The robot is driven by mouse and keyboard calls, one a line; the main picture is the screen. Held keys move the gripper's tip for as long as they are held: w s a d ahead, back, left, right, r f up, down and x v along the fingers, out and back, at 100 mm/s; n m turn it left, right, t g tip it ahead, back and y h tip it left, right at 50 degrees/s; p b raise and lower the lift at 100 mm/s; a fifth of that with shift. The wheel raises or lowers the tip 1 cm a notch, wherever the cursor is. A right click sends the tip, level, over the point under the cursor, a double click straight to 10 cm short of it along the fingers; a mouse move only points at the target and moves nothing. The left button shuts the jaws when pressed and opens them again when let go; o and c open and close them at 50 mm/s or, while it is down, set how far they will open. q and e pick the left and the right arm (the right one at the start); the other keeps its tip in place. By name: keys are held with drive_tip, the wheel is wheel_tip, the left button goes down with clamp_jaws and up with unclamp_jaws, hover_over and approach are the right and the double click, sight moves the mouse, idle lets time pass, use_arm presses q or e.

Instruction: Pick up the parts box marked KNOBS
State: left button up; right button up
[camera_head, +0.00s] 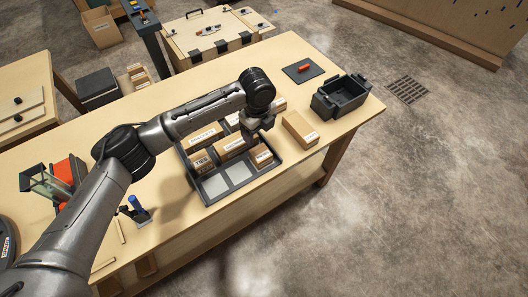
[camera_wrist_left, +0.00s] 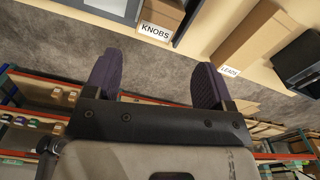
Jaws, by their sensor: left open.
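The KNOBS parts box (camera_head: 262,155) is a small brown carton in the front right part of the dark divided tray (camera_head: 226,194). In the left wrist view the KNOBS box (camera_wrist_left: 164,12) is at the top, its white label facing the camera. My left gripper (camera_head: 259,126) is above the tray's right side, just behind the KNOBS box in the head view. In the wrist view its two dark fingers (camera_wrist_left: 156,62) are apart with nothing between them, and the box lies beyond them. My right gripper is not in view.
Other cartons fill several tray compartments; two front ones look empty. A LEADS box (camera_head: 300,129) stands right of the tray; it also shows in the wrist view (camera_wrist_left: 245,32). A dark bin (camera_head: 340,97) and a mat with a red item (camera_head: 303,71) are farther right.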

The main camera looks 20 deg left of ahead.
sight(260, 152)
use_arm(q)
wheel_tip(260, 152, down, 8)
drive_tip(key=shift+f+m+b, duration=0.1)
drive_tip(key=shift+m+b, duration=0.45)
drive_tip(key=shift+m, duration=0.65)
drive_tip(key=shift+d+f+b, duration=0.2)
drive_tip(key=shift+f+b, duration=0.25)
drive_tip(key=shift+f, duration=2.35)
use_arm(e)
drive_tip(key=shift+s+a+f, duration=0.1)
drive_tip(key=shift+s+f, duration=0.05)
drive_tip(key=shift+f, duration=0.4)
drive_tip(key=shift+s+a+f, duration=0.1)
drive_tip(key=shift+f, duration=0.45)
use_arm(q)
drive_tip(key=shift+c, duration=0.2)
drive_tip(key=c, duration=0.6)
drive_tip(key=shift+c, duration=0.4)
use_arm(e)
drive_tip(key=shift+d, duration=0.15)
use_arm(q)
drive_tip(key=shift+r, duration=0.15)
